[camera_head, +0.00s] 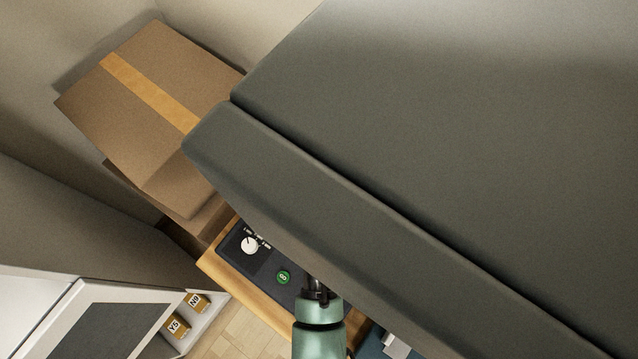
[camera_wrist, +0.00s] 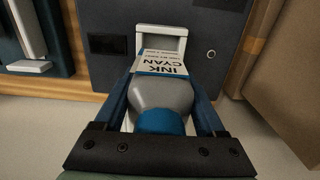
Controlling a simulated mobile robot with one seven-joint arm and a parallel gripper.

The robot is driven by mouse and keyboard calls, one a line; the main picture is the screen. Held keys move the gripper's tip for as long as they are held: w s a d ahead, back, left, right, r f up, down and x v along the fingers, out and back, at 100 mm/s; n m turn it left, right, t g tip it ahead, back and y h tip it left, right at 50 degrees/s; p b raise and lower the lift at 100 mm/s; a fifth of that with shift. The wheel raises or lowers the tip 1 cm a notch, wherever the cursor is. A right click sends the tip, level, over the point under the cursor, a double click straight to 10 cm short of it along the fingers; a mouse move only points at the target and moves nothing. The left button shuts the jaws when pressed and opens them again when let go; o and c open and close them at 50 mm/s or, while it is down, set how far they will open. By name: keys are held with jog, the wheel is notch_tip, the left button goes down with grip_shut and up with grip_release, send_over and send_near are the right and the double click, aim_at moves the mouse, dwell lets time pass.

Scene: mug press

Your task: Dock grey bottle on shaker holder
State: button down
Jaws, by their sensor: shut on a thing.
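The grey bottle (camera_wrist: 162,96) has a blue cap and a white label reading INK CYAN with a blue band. In the wrist view my gripper (camera_wrist: 160,84) is shut on it, with a dark blue finger along each side. The bottle's label end points at a white frame-like holder (camera_wrist: 161,31) on the dark panel and overlaps its lower edge in the picture. I cannot tell whether it touches or sits inside the holder. In the head view, the bottle and holder cannot be made out.
The dark panel (camera_wrist: 107,73) has a small black slot and a round fitting. Another white bracket (camera_wrist: 29,66) is at the left, and a brown box (camera_wrist: 290,85) at the right. The head view shows a white knob (camera_head: 249,245), a green button (camera_head: 284,277) and stacked cardboard boxes (camera_head: 150,110).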

notch_tip(320, 180, down, 9)
jog(key=shift+w+r, duration=0.1)
dwell(0.4)
jog(key=shift+f, duration=0.2)
grip_release()
notch_tip(320, 180, up, 12)
jog(key=shift+r, duration=0.15)
dwell(0.4)
dwell(0.5)
